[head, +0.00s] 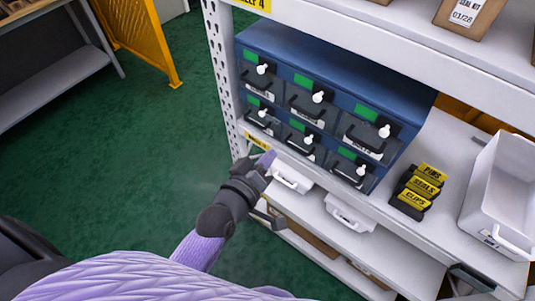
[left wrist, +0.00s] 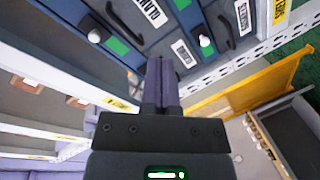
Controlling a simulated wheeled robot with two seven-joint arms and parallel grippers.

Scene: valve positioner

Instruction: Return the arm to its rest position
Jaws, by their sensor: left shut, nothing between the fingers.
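My left gripper (head: 265,161) is shut and empty, in front of the shelf rack near the lower left of the drawer cabinet. Its closed purple fingers show in the left wrist view (left wrist: 161,80), pointing at the cabinet's drawer fronts. My purple-sleeved left arm (head: 197,250) comes up from the bottom of the head view. The blue drawer cabinet (head: 290,43) has two rows of drawers with black handles, white knobs and green labels; all look shut. I cannot tell from these views whether the fingers touch anything. No right gripper is clearly visible.
The rack's perforated upright (head: 222,80) stands left of the cabinet. Black label blocks (head: 418,190) and a white bin (head: 500,190) sit on the shelf to the right. White trays (head: 350,212) are below. A yellow mesh panel (head: 140,35) stands behind. Green floor (head: 130,150) at left is clear.

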